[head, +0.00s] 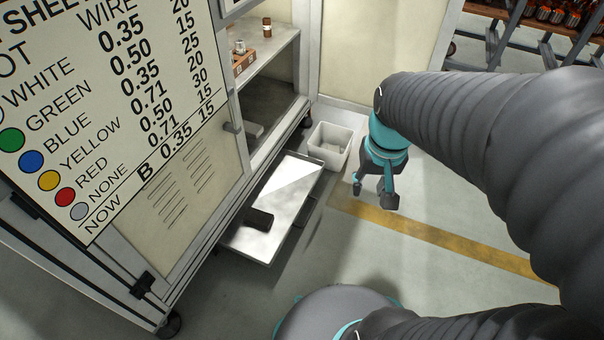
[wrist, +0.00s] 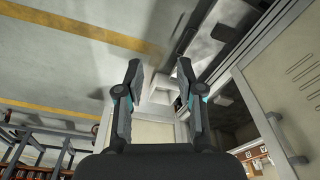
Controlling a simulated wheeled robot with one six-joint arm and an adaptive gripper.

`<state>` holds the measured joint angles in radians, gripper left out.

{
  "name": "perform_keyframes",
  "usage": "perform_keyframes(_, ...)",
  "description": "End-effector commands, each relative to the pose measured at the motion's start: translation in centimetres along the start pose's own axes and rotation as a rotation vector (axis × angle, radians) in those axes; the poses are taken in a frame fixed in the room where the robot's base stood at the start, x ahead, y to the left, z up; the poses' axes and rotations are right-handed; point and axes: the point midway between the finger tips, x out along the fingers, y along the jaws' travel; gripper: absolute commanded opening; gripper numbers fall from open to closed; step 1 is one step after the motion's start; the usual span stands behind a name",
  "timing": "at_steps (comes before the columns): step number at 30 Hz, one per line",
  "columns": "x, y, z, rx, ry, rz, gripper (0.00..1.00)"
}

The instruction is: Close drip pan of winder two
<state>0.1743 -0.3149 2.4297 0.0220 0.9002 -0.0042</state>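The drip pan (head: 296,180) is a shallow grey metal tray that sticks out from under the winder cabinet (head: 180,195) in the head view. A small dark block (head: 258,219) lies on its near end. My gripper (head: 374,192) hangs in the air to the right of the pan, apart from it, with its fingers pointing down. In the wrist view my gripper (wrist: 159,68) has its two fingers spread with nothing between them. I cannot read a winder number on the cabinet.
A white open bin (head: 330,146) stands on the floor just beyond the pan. A yellow floor line (head: 430,233) crosses the clear floor at the right. A rack with wound parts (head: 550,18) stands at the back right.

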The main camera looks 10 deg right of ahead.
Motion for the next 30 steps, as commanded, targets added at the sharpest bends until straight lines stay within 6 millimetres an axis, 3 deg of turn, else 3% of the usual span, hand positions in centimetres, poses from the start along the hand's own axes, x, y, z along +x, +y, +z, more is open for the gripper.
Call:
perform_keyframes(14, 10.9, 2.4, -4.9, 0.273, -0.31, -0.083, 0.37)
perform_keyframes(30, 25.7, 4.5, -8.1, 0.809, -0.668, -0.182, 0.37)
